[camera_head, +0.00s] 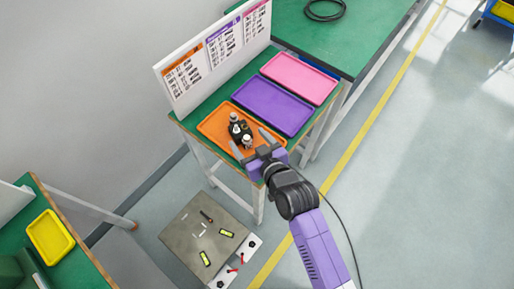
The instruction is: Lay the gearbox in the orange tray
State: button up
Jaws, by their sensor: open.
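The orange tray (211,127) lies on a green table at the upper middle, at the near left end of a row of trays. A small dark and silver part (238,129), which looks like the gearbox, is in the orange tray. My gripper (252,146) is open at the tray's near right side, its fingers over the tray and close to the part. I cannot tell whether the fingers touch it. My wrist hides the tray's near right corner.
A purple tray (272,106) and a pink tray (299,78) lie beside the orange one. A white sign board (216,54) stands behind them. A low grey cart (190,241) holds small items on the floor. A yellow tray (50,237) is at lower left.

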jog(key=shift+v, duration=2.7)
jog(key=s+d+r+m+t+h, duration=0.1)
jog(key=s+d+m+t+h, duration=0.2)
jog(key=s+d, duration=1.35)
jog(key=s+d+r+m+h, duration=0.3)
jog(key=s+r, duration=0.9)
jog(key=s, duration=0.2)
jog(key=shift+s+d+h, duration=0.3)
jog(key=shift+d, duration=0.1)
jog(key=shift+f, duration=0.1)
